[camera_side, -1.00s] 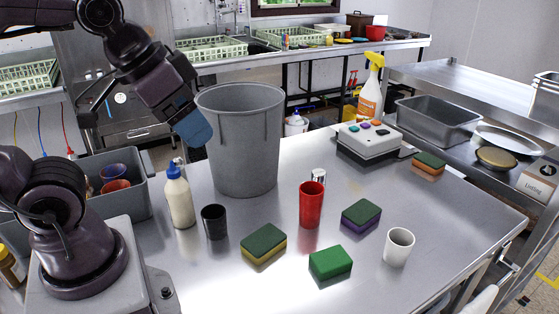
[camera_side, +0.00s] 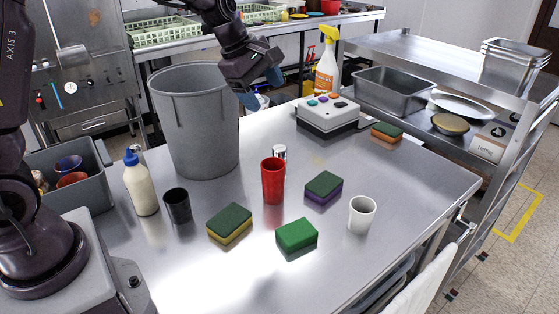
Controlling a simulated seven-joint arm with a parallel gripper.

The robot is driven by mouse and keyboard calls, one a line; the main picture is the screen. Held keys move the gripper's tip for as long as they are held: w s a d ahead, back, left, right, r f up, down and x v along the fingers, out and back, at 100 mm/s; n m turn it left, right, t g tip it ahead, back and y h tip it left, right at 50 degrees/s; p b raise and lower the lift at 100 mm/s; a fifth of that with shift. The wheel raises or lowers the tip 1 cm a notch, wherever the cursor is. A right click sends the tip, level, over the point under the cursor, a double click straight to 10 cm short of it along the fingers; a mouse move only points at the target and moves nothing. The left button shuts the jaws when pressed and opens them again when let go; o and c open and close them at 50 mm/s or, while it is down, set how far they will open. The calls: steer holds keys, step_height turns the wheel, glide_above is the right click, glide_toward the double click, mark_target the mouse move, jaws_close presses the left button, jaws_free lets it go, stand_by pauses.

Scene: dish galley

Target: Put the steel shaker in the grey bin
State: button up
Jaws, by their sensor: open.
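A small steel-topped thing (camera_side: 279,153), which looks like the steel shaker, stands upright just behind the red tumbler (camera_side: 273,183); its lower part is hidden. Another small shiny thing (camera_side: 138,149) stands behind the cream bottle with a blue cap (camera_side: 144,189), mostly hidden, and I cannot tell what it is. The tall round grey bin (camera_side: 196,130) stands at the back left of the table; its inside bottom is hidden. My gripper (camera_side: 261,89), with blue fingertips, is open and seems empty. It points down to the right of the bin's rim, above and behind the steel-topped thing.
A black cup (camera_side: 177,206), several sponges such as the green one (camera_side: 296,235), and a white cup (camera_side: 362,214) stand in front. A grey tub (camera_side: 97,194) with cups is at left. A white button box (camera_side: 328,117) and spray bottle (camera_side: 327,68) stand behind right.

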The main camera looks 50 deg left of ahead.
steer(key=w+a+f+n, duration=0.4)
steer(key=w+f+n, duration=0.15)
steer(key=f, duration=0.25)
steer(key=n, duration=0.6)
glide_above(275, 149)
steer(key=s, duration=0.1)
steer(key=f, duration=0.9)
steer(key=shift+d+f, duration=0.15)
steer(key=shift+d, duration=0.05)
steer(key=shift+n+y, duration=0.25)
steer(key=shift+y, duration=0.05)
steer(key=x, duration=0.4)
steer(key=s+a+x, duration=0.1)
steer(key=x, duration=0.2)
steer(key=shift+f, duration=0.3)
steer(key=shift+w+d+f, duration=0.15)
steer(key=shift+w+f, duration=0.05)
steer(key=shift+f, duration=0.2)
steer(key=c, duration=1)
steer(key=shift+c, duration=0.5)
steer(key=shift+r, duration=0.2)
